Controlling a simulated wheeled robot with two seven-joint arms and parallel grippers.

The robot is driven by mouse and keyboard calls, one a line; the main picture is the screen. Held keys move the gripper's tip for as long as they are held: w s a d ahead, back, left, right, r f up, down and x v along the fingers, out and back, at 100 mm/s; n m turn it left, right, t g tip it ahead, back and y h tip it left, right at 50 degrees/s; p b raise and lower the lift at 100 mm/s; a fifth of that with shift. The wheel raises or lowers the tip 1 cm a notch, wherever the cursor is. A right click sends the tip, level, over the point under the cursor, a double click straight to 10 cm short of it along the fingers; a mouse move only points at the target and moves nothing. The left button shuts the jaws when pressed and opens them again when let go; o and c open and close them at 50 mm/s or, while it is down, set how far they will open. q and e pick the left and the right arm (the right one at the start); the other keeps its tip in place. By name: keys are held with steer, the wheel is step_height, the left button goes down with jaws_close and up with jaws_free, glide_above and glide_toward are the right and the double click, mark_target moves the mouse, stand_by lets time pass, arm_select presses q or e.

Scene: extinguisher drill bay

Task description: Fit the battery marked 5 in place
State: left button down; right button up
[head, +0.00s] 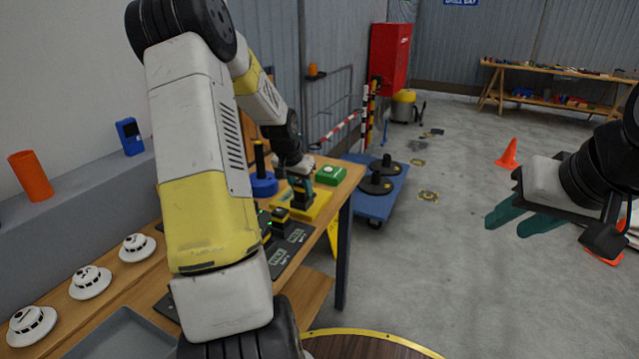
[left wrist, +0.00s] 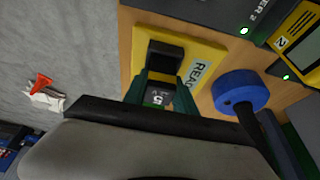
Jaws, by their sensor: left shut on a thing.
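The battery marked 5 (left wrist: 157,98) is dark with a white 5 and sits between the green fingers of my left gripper (left wrist: 164,92), which is shut on it. It is over a yellow plate (left wrist: 140,42) with a white label starting "READ". A black block (left wrist: 166,54) on this plate lies just beyond the battery. I cannot tell whether the battery is seated in it or only close to it. In the head view my left gripper (head: 300,174) is above the yellow plate (head: 318,205) on the wooden bench. My right gripper (head: 508,225) is open and empty over the floor.
A blue round-based object (head: 264,186) and a green box (head: 330,175) flank the yellow plate. Dark charger bays (head: 292,248) with another battery (head: 280,216) lie nearer. A blue low platform (head: 372,204) stands beyond the bench. The floor at right is mostly open around an orange cone (head: 508,154).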

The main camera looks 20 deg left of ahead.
arm_select(q)
steer(key=shift+r, duration=2.1)
